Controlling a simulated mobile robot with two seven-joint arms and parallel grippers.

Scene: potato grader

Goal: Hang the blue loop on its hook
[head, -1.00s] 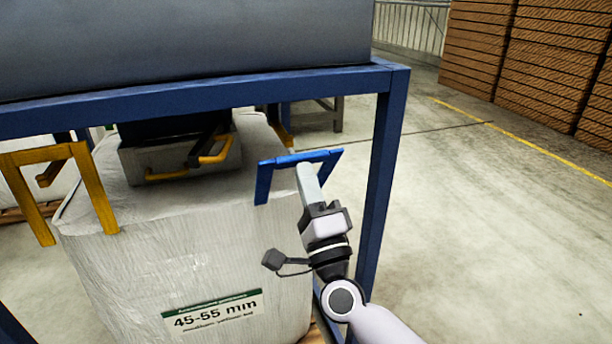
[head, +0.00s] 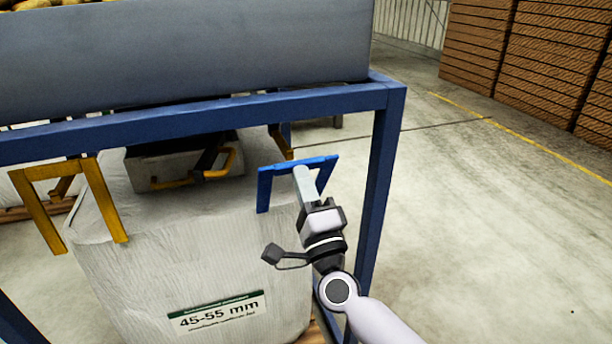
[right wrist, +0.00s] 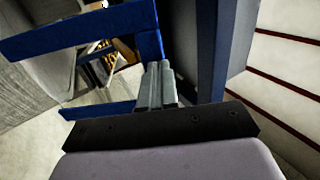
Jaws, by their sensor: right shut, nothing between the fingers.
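The blue loop (head: 325,162) stands up at the front right corner of the white bag (head: 200,255), as a flat strap with two legs. My right gripper (head: 300,172) is shut and empty. Its fingertips are at the loop's top strap, between the legs. In the right wrist view, the loop (right wrist: 75,33) spreads to the left of the gripper (right wrist: 158,75), and its strap passes just beyond the fingertips; I cannot tell whether they touch. Dark bars with yellow ends (head: 222,162), hook-like, hang under the hopper; which is the blue loop's hook is unclear. My left gripper is out of view.
A blue steel frame (head: 382,180) carries the grey hopper (head: 190,60) above the bag; its post stands close right of my gripper. A yellow loop (head: 105,200) stands at the bag's left corner. Stacked brown crates (head: 530,60) are far right. Floor on the right is clear.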

